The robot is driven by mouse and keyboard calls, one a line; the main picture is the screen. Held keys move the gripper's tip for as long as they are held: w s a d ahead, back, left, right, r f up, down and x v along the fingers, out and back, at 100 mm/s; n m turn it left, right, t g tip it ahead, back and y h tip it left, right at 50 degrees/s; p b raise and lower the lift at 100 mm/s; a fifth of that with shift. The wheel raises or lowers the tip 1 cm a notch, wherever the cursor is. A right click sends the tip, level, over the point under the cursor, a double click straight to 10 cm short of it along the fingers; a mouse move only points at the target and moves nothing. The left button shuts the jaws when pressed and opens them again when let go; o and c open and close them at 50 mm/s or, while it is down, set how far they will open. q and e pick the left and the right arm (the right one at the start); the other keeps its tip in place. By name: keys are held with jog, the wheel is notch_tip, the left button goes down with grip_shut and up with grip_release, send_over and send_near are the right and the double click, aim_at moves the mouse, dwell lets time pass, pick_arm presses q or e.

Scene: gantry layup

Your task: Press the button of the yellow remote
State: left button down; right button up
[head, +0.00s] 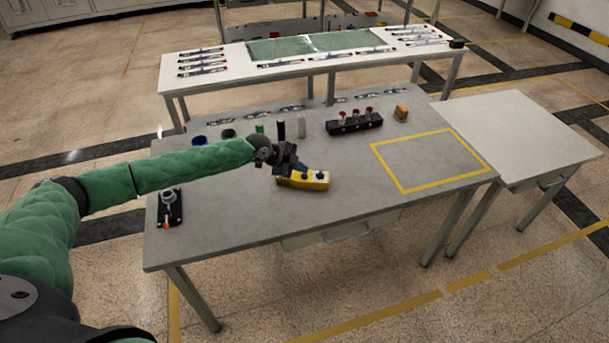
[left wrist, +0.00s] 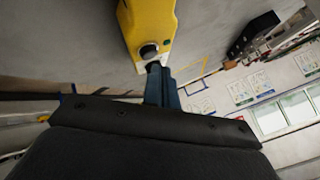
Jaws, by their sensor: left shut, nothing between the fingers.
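The yellow remote (head: 305,181) lies on the grey table (head: 240,220), near its middle. It has dark round buttons on top. My left gripper (head: 301,167) is shut and empty, with its fingertips at the left part of the remote. In the left wrist view the remote (left wrist: 146,25) shows at the top, and the tips of the shut blue fingers (left wrist: 154,68) are right by a black button (left wrist: 149,50). I cannot tell whether they touch it or press it down. My right gripper is not in view.
A black rack (head: 354,125) with red-topped items and an orange-brown block (head: 401,112) stand at the back. Several small cylinders line the back left. A black device (head: 169,207) sits at the left edge. The yellow-taped square (head: 430,160) at right is empty.

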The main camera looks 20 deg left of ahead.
aim_at(301, 178)
pick_arm(q)
jog(key=shift+f, duration=0.1)
dwell(0.3)
jog(key=shift+f+b, duration=0.35)
jog(key=shift+b, duration=0.15)
jog(key=shift+f, duration=0.2)
dwell(0.4)
jog(key=shift+r, duration=0.7)
jog(key=shift+r, duration=0.1)
notch_tip(301, 178, up, 6)
jog(key=p, duration=0.2)
jog(key=shift+p, duration=0.35)
dwell(0.5)
